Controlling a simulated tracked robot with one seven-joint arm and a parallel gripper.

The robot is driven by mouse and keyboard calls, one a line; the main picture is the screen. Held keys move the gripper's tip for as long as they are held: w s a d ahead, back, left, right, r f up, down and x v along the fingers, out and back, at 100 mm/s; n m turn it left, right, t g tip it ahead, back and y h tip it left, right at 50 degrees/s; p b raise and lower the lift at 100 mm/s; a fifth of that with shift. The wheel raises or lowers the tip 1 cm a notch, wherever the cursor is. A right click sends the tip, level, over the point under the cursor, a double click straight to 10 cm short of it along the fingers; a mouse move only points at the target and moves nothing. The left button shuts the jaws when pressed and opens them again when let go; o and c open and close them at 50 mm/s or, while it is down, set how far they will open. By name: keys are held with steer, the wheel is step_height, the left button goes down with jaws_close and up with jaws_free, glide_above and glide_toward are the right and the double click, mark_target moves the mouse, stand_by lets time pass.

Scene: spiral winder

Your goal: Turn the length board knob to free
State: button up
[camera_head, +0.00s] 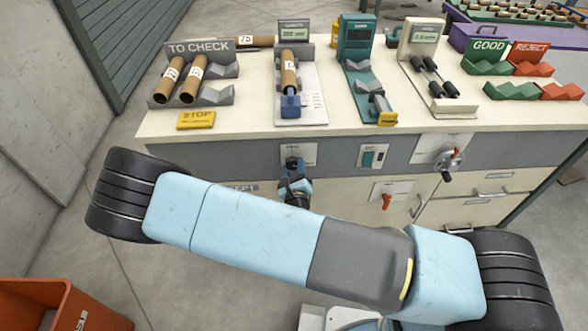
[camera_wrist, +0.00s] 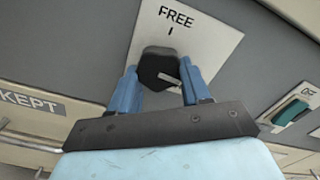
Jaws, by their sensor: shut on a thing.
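The length board knob (camera_wrist: 160,62) is black and sits on a pale plate (camera_wrist: 205,38) on the grey cabinet front. The word FREE and a short tick are printed on the plate beyond the knob. A pale mark shows on the knob's near right side, away from the tick. My gripper (camera_wrist: 160,70) has a blue finger on each side of the knob and is shut on it. In the head view the knob (camera_head: 291,162) is small, and my gripper (camera_head: 295,185) reaches it from below, under the length board (camera_head: 312,100).
A green switch (camera_wrist: 291,113) marked OFF is right of the knob. Above, the bench top (camera_head: 245,112) holds a TO CHECK rack (camera_head: 222,68), gauges and GOOD and REJECT racks.

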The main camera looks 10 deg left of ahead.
steer(key=n, duration=0.5)
steer(key=shift+n, duration=0.4)
steer(key=n, duration=0.4)
steer(key=shift+r, duration=0.1)
steer(key=n, duration=0.9)
steer(key=shift+s, duration=0.1)
steer(key=shift+n, duration=0.3)
steer(key=o, duration=1.1)
steer(key=shift+r, duration=0.2)
steer(key=shift+c, duration=0.2)
